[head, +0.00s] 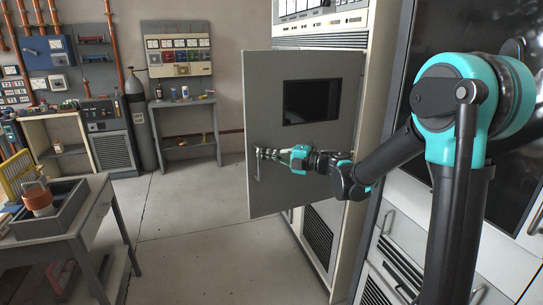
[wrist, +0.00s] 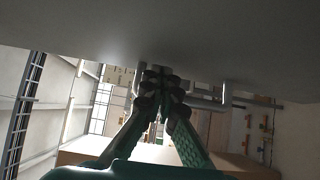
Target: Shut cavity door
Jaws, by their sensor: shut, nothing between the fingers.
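The cavity door (head: 303,185) is a grey panel with a dark window (head: 312,102). It stands swung out from the rack (head: 375,75), with its right edge by the rack and its left edge out in the room. A thin vertical handle (head: 257,167) is near its left edge. My gripper (head: 262,153) is shut and empty, in front of the door face close to the handle. In the wrist view my gripper (wrist: 161,82) has its fingertips together under the pale door surface (wrist: 160,30). I cannot tell whether the fingertips touch the door.
A grey table (head: 85,215) with a tray stands at the left front. A gas cylinder (head: 140,125) and a small bench (head: 185,130) stand by the back wall. The floor (head: 185,220) between the table and the door is clear.

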